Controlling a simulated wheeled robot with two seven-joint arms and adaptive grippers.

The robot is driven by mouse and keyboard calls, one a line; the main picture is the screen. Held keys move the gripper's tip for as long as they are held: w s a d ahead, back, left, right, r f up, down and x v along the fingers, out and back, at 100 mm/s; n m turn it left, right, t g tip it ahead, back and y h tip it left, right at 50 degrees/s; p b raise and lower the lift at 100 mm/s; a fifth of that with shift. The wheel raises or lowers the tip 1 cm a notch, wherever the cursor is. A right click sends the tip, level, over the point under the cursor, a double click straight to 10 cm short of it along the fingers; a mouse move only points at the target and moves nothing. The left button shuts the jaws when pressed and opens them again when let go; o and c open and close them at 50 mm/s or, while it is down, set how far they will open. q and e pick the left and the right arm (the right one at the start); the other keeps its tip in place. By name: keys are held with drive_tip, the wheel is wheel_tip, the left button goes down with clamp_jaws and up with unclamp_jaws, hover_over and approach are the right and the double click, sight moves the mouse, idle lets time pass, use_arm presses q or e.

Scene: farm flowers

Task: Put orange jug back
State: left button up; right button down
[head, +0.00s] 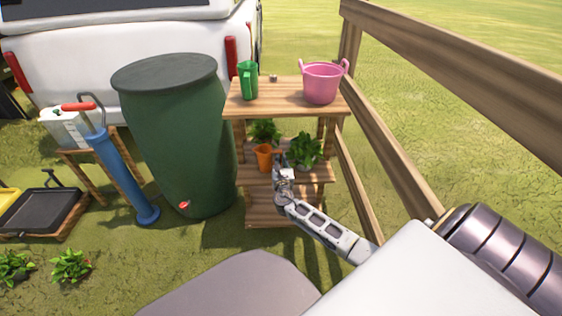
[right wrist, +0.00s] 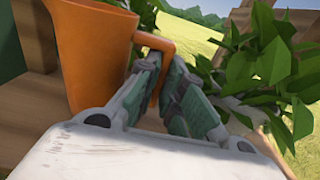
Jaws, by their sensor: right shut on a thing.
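The orange jug (head: 263,157) is at the middle shelf of the wooden rack, on the left side between the leafy plants. My right gripper (head: 281,165) is at the jug's right side. In the right wrist view the jug (right wrist: 95,55) looks upright, and the right gripper (right wrist: 160,85) is shut on its handle. I cannot tell whether the jug's base touches the shelf. My left gripper is not in view.
The wooden rack (head: 287,96) carries a green jug (head: 248,82) and a pink bucket (head: 321,83) on top. A potted plant (head: 304,149) stands close right of my gripper. A green barrel (head: 178,140) is left, a wooden fence (head: 455,92) right.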

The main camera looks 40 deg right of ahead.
drive_tip(key=c, duration=1.5)
unclamp_jaws()
drive_tip(key=shift+f, duration=0.1)
drive_tip(key=shift+c, duration=0.2)
